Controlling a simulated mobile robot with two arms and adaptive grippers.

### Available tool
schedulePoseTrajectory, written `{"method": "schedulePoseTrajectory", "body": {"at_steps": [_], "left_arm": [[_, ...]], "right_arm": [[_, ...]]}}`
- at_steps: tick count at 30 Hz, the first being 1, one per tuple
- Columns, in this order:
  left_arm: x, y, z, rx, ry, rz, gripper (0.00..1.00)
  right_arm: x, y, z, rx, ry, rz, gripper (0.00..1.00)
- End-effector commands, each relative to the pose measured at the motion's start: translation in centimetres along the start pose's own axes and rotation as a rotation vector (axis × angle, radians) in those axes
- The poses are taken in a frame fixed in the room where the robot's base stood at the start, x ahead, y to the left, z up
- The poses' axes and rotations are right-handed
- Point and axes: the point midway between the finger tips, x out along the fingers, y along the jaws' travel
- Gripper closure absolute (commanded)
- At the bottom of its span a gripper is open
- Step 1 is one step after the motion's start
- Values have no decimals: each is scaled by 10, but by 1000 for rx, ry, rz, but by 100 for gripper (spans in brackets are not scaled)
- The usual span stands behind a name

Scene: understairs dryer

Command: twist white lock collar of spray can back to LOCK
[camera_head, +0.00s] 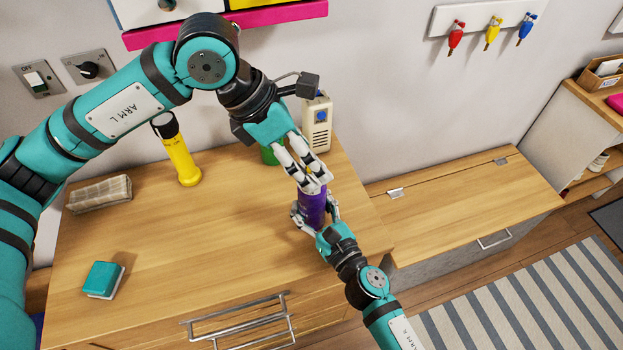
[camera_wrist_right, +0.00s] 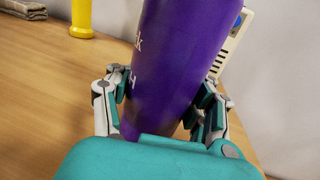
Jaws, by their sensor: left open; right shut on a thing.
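A purple spray can (camera_head: 312,206) stands upright near the right end of the wooden cabinet top. My right gripper (camera_head: 318,222) is shut around its lower body; the right wrist view shows the purple can (camera_wrist_right: 178,65) between the fingers of that gripper (camera_wrist_right: 165,108). My left gripper (camera_head: 312,180) comes down from above with its fingers open around the top of the can. The white lock collar is hidden behind or hard to tell from the white left fingers, so its setting cannot be read. The can's top lies outside the right wrist view.
Behind the grippers stand a green item (camera_head: 270,154) and a beige device with a blue button (camera_head: 317,122). A yellow flashlight (camera_head: 180,155), a folded cloth (camera_head: 99,193) and a teal sponge (camera_head: 103,280) are on the left. The cabinet top's (camera_head: 200,245) front middle is clear.

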Motion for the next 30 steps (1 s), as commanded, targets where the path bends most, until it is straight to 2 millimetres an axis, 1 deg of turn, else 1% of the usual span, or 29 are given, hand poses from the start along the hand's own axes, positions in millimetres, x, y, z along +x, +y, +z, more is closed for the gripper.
{"method": "schedulePoseTrajectory", "body": {"at_steps": [1,3,5,6,9,12,14,16,18,20,24,27,30], "left_arm": [[15,-14,-2,34,-69,-72,24],[31,-35,2,94,-199,-163,24],[40,-53,6,134,-329,-225,24],[43,-64,9,155,-420,-253,24],[45,-83,16,176,-645,-279,24],[41,-91,18,157,-855,-240,24],[36,-91,16,129,-966,-186,24],[32,-86,11,83,-1073,-96,24],[28,-78,0,23,-1149,17,24],[27,-69,-13,-32,-1187,123,24],[28,-50,-50,-148,-1182,363,24],[30,-40,-75,-205,-1137,491,24],[32,-35,-92,-238,-1094,572,24]], "right_arm": [[0,0,0,0,0,-1,97],[0,0,0,0,0,-1,97],[0,0,0,0,0,-1,97],[0,0,0,0,0,-1,97],[0,0,0,0,0,-1,97],[0,0,0,0,0,-1,97],[0,0,0,0,0,-1,97],[0,0,0,0,0,0,97],[0,0,0,0,0,0,97],[0,0,0,0,1,0,97],[0,0,0,0,0,0,97],[0,0,0,0,0,0,97],[0,0,0,0,0,0,97]]}}
